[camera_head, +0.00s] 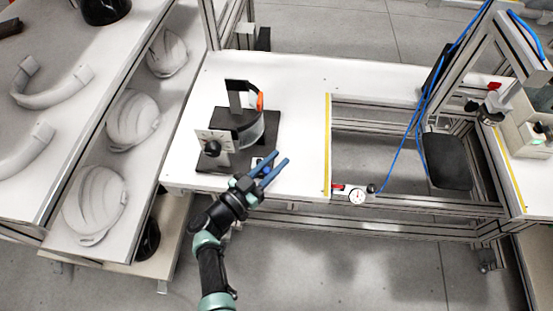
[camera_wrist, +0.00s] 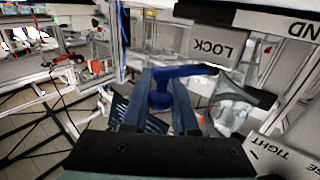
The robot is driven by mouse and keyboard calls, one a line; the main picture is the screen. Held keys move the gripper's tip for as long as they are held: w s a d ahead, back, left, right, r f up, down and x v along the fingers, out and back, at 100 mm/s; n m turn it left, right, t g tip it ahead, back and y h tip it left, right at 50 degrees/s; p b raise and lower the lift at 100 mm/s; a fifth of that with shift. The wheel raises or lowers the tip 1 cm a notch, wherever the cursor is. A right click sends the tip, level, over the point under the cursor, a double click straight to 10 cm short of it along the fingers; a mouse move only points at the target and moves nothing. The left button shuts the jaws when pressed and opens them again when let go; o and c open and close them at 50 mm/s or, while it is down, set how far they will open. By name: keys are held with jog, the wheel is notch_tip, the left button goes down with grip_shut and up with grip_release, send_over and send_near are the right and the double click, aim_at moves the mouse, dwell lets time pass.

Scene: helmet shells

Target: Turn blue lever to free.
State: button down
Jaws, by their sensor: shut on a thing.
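The blue lever (camera_wrist: 178,72) shows in the wrist view, with its bar running left to right and a thicker stem below it. The bar's right end lies just under the LOCK plate (camera_wrist: 214,46) in the picture. My gripper (camera_wrist: 164,100) has one finger on each side of the stem and is shut on the lever. In the head view my gripper (camera_head: 272,172) is at the front right of the black fixture (camera_head: 232,130), low over the white table. The lever is mostly hidden there by the fingers. No plate reading FREE can be made out.
The fixture holds a clear curved part and a white dial plate (camera_head: 214,143). A plate reading TIGHT (camera_wrist: 285,158) is at lower right in the wrist view. A yellow strip (camera_head: 328,145) edges the white table (camera_head: 300,90). Shelves with pale helmet shells (camera_head: 132,120) stand left.

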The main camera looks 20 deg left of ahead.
jog(key=shift+s+a+r+m+g+h+b, duration=0.1)
jog(key=shift+s+a+m+g+h+b, duration=0.1)
jog(key=shift+m+g+h+b, duration=0.55)
jog(key=shift+s+a+m+g+h+b, duration=0.15)
jog(key=shift+m+h+b, duration=0.35)
jog(key=shift+h, duration=0.65)
jog(key=shift+d, duration=0.15)
jog(key=c, duration=0.9)
grip_release()
jog(key=shift+s, duration=0.1)
jog(key=shift+o, duration=1)
jog(key=b+v, duration=0.1)
jog(key=v, duration=1.2)
